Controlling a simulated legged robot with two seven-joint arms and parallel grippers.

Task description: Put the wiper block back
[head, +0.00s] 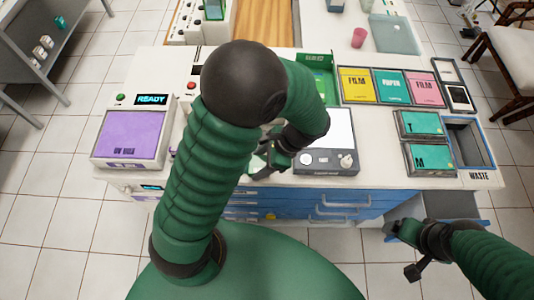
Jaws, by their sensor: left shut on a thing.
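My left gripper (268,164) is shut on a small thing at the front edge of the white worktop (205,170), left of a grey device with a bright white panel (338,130). My own arm and fingers hide most of the held thing, and I cannot tell if it is the wiper block. I cannot make out a wiper block elsewhere. My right gripper (398,250) is at the lower right, in front of the blue drawers (345,203). Its fingers look apart and empty.
A purple-topped unit with a READY display (130,135) stands at left. Yellow, teal and pink bins (357,86) line the back right. Two teal boxes marked T and M (428,157) sit beside the waste opening (470,140). My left arm covers the worktop's middle.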

